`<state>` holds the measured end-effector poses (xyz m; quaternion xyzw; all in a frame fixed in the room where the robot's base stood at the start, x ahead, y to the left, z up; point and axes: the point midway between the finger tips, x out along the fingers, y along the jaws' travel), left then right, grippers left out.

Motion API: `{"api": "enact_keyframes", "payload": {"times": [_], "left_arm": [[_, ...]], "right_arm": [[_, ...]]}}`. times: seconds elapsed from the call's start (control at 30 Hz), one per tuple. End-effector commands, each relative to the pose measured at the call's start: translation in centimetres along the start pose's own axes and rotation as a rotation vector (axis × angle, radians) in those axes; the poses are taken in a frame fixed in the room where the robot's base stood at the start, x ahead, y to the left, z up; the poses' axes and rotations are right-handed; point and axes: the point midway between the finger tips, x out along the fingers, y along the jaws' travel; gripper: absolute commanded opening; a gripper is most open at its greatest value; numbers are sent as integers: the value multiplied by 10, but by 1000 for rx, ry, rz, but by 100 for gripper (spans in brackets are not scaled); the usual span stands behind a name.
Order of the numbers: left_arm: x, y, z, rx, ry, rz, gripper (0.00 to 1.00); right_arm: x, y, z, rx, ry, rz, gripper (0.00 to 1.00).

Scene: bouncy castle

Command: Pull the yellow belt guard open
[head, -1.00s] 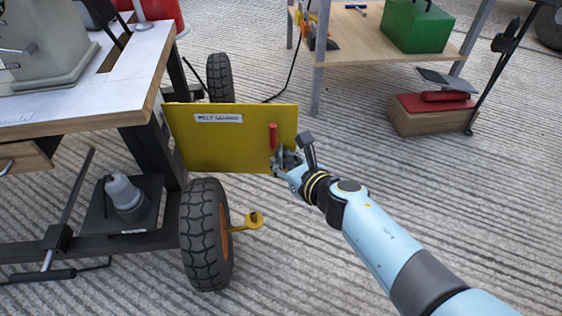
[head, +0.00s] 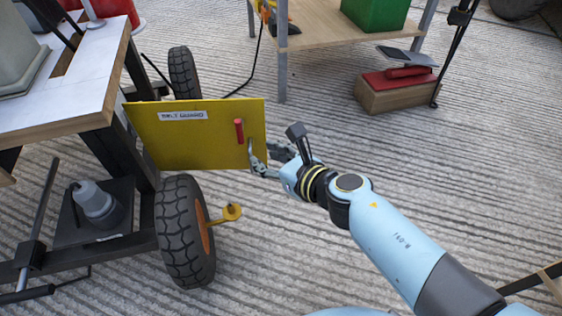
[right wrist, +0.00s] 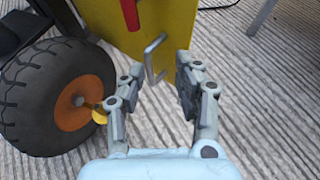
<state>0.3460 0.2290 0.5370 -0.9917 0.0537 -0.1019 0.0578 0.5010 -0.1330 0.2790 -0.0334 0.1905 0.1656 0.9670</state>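The yellow belt guard (head: 190,135) is a flat panel with a label. It stands out from the side of the wheeled cart, above the near wheel. A red grip (head: 239,131) is on its face near the free edge, and it also shows in the right wrist view (right wrist: 130,13). A thin metal handle (right wrist: 153,58) sticks out below the red grip. My right gripper (head: 267,160) is open and empty at the guard's free edge. In the right wrist view its fingers (right wrist: 154,78) are spread, with the handle just beyond and between the tips. My left gripper is out of view.
The cart's black tire (head: 183,230) and a yellow knob (head: 231,212) are below the guard. A wooden table (head: 325,25) stands behind, with a wooden block (head: 400,97) on the ground beside it.

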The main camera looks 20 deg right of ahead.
Motion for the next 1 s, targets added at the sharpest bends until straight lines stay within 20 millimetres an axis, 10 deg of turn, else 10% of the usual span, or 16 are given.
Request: {"api": "enact_keyframes", "payload": {"times": [0.3, 1.0], "left_arm": [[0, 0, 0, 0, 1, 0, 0], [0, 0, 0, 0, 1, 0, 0]], "right_arm": [[-51, 0, 0, 0, 0, 1, 32], [-65, 4, -14, 5, 27, 5, 32]]}}
